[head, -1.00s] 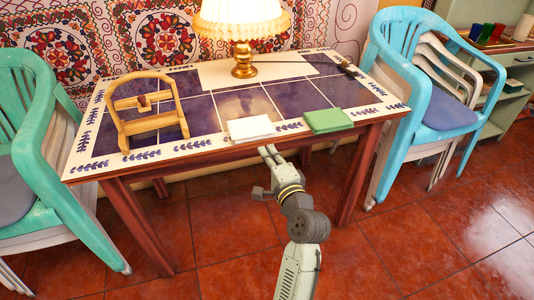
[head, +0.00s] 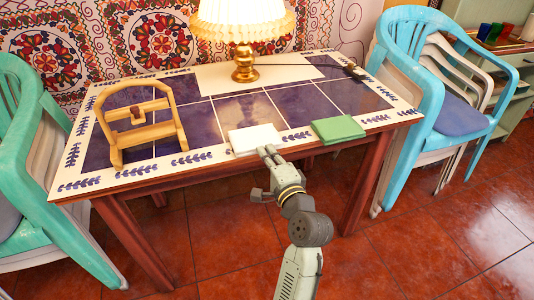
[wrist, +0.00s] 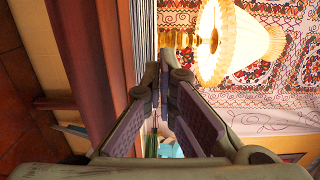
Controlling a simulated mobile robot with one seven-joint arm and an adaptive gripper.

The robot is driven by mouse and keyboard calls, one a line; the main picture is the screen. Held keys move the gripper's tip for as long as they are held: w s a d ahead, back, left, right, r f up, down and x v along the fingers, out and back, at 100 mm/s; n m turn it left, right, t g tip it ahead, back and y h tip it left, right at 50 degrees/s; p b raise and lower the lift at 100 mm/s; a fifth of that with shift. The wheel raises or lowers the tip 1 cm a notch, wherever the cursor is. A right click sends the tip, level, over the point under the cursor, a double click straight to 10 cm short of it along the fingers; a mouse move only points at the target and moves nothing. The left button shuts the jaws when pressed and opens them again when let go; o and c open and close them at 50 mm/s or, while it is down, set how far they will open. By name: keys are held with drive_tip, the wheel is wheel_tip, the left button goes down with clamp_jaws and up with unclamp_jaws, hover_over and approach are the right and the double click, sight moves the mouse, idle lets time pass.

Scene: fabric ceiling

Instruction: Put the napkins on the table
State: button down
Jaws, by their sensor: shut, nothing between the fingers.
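A white folded napkin (head: 254,138) and a green folded napkin (head: 338,129) lie flat on the table (head: 205,160), both near its front edge. My gripper (head: 267,153) is at the front edge, just in front of the white napkin, with its fingertips close together. Contact with the napkin or table cannot be told. In the wrist view, my shut fingers (wrist: 165,72) hold nothing; a strip of green (wrist: 151,146), likely the green napkin, shows between the finger bases.
Stacked chairs flank the table at left (head: 35,170) and right (head: 440,95). The tiles between holder and white napkin are clear.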

sight(260, 142)
drive_tip(key=p+x, duration=0.2)
drive_tip(key=x, duration=0.4)
drive_tip(key=shift+p, duration=0.35)
drive_tip(key=shift+s, duration=0.1)
